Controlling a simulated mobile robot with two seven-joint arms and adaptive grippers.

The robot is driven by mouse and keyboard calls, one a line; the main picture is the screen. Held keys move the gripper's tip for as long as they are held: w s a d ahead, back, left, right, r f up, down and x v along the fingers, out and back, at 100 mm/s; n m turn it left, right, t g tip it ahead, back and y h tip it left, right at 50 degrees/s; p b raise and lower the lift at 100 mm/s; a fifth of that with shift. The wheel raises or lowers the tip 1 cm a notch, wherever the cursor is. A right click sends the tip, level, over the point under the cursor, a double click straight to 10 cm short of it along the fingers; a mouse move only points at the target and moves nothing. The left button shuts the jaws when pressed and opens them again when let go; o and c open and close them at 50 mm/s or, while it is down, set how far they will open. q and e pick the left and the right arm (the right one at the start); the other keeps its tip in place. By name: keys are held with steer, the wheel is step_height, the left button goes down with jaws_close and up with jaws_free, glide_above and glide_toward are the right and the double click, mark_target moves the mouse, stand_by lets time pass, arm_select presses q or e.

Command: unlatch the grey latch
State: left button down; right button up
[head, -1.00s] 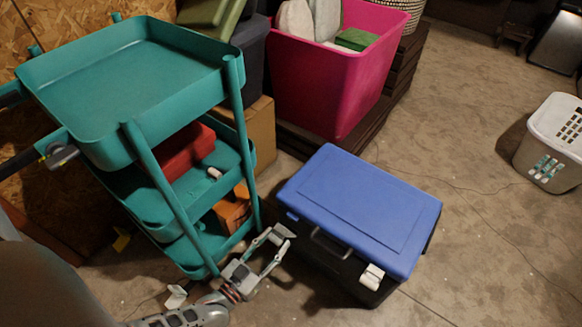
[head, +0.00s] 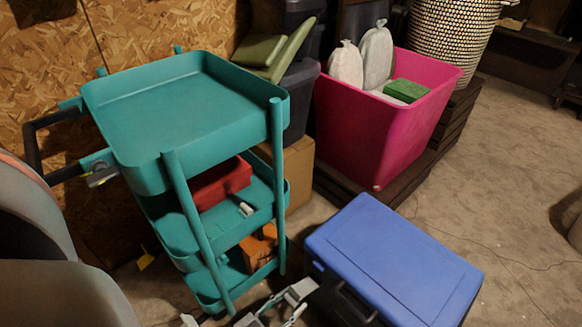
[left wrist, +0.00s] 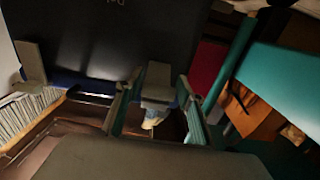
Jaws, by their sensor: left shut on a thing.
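The box with a blue lid (head: 395,262) and dark body stands on the floor at the bottom of the head view. Its grey latch (left wrist: 157,88) shows in the left wrist view against the dark body (left wrist: 100,35), between my fingers; it also shows at the box's left corner in the head view (head: 301,289). My left gripper (head: 287,303) is shut on this latch, a finger on each side. A second, pale latch (left wrist: 30,62) shows at the left of the wrist view, apart from the gripper. The head view cuts off the box's front. My right gripper is not in view.
A teal cart (head: 180,110) with three shelves stands close left of the box and gripper. A pink bin (head: 375,130) on a dark platform (head: 420,160) is behind the box. Bare floor (head: 500,215) lies to the right.

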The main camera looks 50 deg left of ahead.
arm_select(q)
steer(key=shift+w+f, duration=0.1)
steer(key=shift+w, duration=0.1)
stand_by(0.5)
steer(key=c, duration=1.3)
jaws_free()
steer(key=shift+d, duration=0.1)
steer(key=shift+s, duration=0.1)
steer(key=s, duration=1.1)
steer(key=shift+s+a, duration=0.25)
steer(key=shift+s, duration=0.15)
